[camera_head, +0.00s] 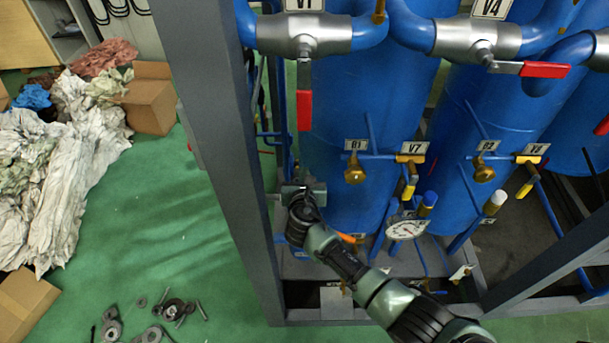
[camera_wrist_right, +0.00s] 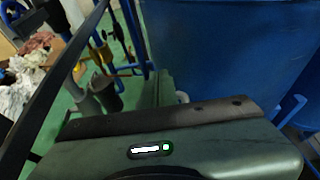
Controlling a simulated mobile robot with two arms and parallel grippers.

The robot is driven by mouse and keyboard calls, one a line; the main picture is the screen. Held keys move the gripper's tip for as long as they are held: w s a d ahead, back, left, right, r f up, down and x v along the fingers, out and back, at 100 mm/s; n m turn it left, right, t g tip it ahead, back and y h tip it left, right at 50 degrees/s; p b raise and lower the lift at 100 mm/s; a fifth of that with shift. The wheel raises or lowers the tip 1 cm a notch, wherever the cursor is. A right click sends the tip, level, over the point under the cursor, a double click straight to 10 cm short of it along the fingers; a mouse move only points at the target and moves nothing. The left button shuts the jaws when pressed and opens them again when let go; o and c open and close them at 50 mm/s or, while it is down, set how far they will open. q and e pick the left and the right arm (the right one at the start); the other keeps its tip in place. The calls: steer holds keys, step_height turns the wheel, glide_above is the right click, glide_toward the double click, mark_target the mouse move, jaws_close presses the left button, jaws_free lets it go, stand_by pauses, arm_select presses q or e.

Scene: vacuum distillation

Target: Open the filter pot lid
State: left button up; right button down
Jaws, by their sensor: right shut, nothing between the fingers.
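My right gripper (camera_head: 303,188) is in the head view, at the end of my arm that comes in from the lower right. It is shut and empty, in front of the left blue tank (camera_head: 350,105) and just right of the grey frame post (camera_head: 215,140). I cannot make out a filter pot or its lid in the head view; the gripper and post may hide it. In the right wrist view, my gripper's housing fills the bottom, and small dark grey cylinders (camera_wrist_right: 103,90) stand at the left; I cannot tell whether they are the filter pot. My left gripper is not in view.
Blue pipes with a red-handled valve (camera_head: 304,110) and another red lever (camera_head: 545,70) cross the top. A gauge (camera_head: 407,229) and small yellow-handled valves (camera_head: 410,182) sit right of the gripper. Cardboard boxes (camera_head: 152,100), crumpled sheets and loose metal parts (camera_head: 175,309) lie on the green floor.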

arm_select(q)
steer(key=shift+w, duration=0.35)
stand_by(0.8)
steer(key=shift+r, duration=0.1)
arm_select(e)
steer(key=shift+r, duration=0.1)
